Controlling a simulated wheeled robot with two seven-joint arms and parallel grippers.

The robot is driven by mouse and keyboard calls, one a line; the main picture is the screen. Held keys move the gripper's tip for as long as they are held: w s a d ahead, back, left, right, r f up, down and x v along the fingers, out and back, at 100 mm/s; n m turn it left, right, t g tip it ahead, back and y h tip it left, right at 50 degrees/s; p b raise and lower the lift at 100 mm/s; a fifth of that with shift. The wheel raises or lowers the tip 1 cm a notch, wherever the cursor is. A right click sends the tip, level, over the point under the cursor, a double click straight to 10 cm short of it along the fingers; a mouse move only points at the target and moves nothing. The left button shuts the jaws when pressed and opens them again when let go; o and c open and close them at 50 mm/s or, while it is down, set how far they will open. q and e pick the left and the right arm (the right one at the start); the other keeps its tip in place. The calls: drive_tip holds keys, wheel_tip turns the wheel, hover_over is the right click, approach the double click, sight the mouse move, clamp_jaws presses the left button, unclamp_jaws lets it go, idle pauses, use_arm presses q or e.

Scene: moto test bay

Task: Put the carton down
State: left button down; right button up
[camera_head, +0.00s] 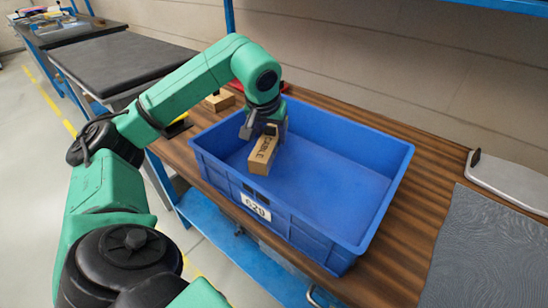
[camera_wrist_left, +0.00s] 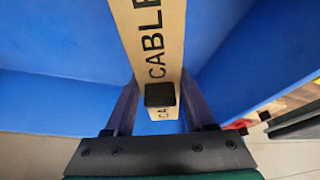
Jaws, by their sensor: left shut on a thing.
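The carton (camera_head: 263,155) is a small brown box with CABLE printed on it. It is in or just above the left part of the blue crate (camera_head: 345,232), which bears a white label reading 629. I cannot tell whether the carton touches the crate's floor. My left gripper (camera_head: 268,131) is shut on the carton's far end. In the left wrist view the carton (camera_wrist_left: 150,45) stretches up out of the picture between the two fingers, with blue crate walls around it. My right gripper is not in view.
The crate stands on a brown wooden bench (camera_head: 385,284). Another small brown box (camera_head: 219,101) lies behind the crate, near a red item. A grey mat (camera_head: 485,250) and a pale flat device (camera_head: 508,180) lie at the right. The right part of the crate is empty.

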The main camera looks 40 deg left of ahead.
sight(268, 138)
use_arm(q)
wheel_tip(268, 138, down, 5)
drive_tip(key=shift+f+b, duration=0.1)
drive_tip(key=shift+b, duration=0.25)
drive_tip(key=shift+f, duration=0.1)
drive_tip(key=shift+c, duration=1.2)
unclamp_jaws()
drive_tip(key=shift+r, duration=0.25)
drive_tip(key=p+v, duration=0.2)
drive_tip(key=v, duration=1)
drive_tip(key=shift+f, duration=0.1)
